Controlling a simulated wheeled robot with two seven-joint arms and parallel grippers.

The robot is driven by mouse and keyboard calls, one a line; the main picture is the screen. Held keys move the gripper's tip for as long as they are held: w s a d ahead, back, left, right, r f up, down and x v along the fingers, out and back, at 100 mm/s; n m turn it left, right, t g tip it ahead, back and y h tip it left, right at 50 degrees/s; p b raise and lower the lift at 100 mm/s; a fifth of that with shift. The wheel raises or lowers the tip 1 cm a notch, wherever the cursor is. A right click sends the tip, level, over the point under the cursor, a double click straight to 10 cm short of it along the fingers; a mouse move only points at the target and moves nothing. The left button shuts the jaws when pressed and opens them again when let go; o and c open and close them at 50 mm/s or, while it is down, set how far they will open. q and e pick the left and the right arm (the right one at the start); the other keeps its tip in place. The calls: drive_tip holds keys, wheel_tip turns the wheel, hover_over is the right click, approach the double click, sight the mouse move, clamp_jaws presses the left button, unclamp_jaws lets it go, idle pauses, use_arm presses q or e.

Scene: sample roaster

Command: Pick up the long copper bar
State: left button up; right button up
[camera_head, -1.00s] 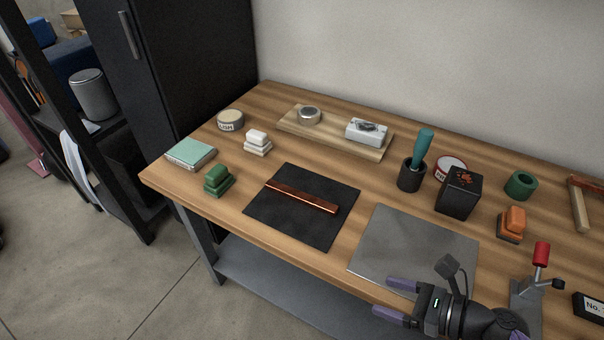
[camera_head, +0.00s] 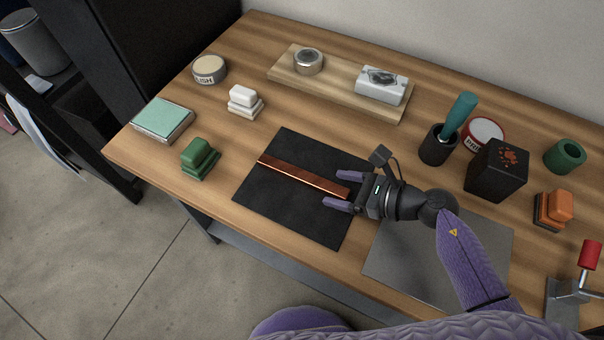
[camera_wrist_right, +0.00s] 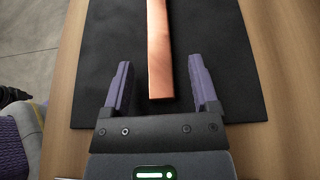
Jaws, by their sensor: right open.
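The long copper bar (camera_head: 302,177) lies flat on a black mat (camera_head: 263,204) on the wooden bench. My right gripper (camera_head: 337,190) is open over the right part of the mat, at the bar's right end. In the right wrist view the bar (camera_wrist_right: 160,50) runs away from the gripper, with its near end between the two spread purple fingers (camera_wrist_right: 159,88) and apart from both. I cannot tell the exact height of the fingers over the mat. My left gripper is not in view.
A grey metal sheet (camera_head: 400,256) lies right of the mat, under my right arm. Green blocks (camera_head: 198,158) and white blocks (camera_head: 244,102) stand left of and behind the mat. A black box (camera_head: 496,171) and a dark cup (camera_head: 438,146) stand behind right.

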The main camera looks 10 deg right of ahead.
drive_tip(key=shift+w+a+f, duration=0.2)
drive_tip(key=shift+w+a, duration=0.05)
drive_tip(key=shift+a, duration=0.25)
clamp_jaws()
idle(0.6)
idle(0.3)
